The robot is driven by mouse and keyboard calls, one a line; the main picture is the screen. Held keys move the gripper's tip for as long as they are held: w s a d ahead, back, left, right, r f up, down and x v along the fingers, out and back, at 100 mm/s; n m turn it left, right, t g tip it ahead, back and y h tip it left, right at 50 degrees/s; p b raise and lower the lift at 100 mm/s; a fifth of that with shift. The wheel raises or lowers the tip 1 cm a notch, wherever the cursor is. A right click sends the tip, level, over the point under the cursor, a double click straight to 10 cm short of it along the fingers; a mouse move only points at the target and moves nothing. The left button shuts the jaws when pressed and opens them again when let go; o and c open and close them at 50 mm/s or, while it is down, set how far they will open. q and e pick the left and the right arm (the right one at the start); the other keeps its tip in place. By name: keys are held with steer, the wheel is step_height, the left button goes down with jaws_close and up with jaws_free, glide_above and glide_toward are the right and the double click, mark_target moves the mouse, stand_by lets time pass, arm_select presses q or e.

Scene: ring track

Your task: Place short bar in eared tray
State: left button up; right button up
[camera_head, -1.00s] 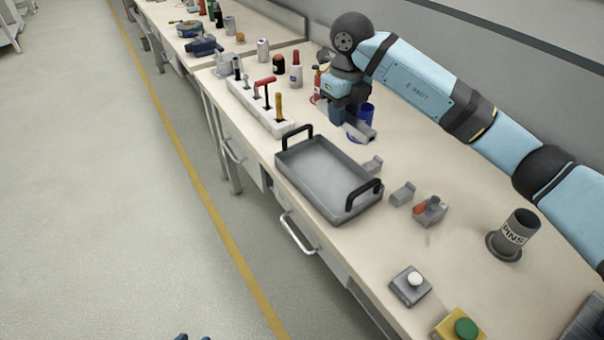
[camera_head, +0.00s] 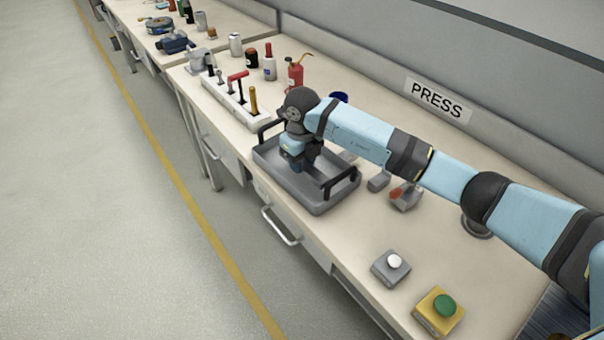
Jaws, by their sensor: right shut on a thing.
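The eared tray (camera_head: 322,206) is a grey, shallow rectangular tray with two black handles, near the front edge of the bench. My right gripper (camera_head: 302,166) is over the inside of the tray, pointing down between the handles. It is shut on the short bar, a grey piece that showed in its jaws earlier. The bar is now hidden behind the gripper, so I cannot tell whether it touches the tray floor. My left gripper is not in view.
Small grey blocks (camera_head: 378,180) and a grey piece with an orange part (camera_head: 404,197) lie right of the tray. A white tool rack (camera_head: 226,98) stands behind it. A white-button box (camera_head: 391,267) and a green-button box (camera_head: 439,312) are nearer.

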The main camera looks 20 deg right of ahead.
mark_target(302, 181)
steer(key=shift+f, duration=2.3)
steer(key=shift+f, duration=0.15)
steer(key=o, duration=1)
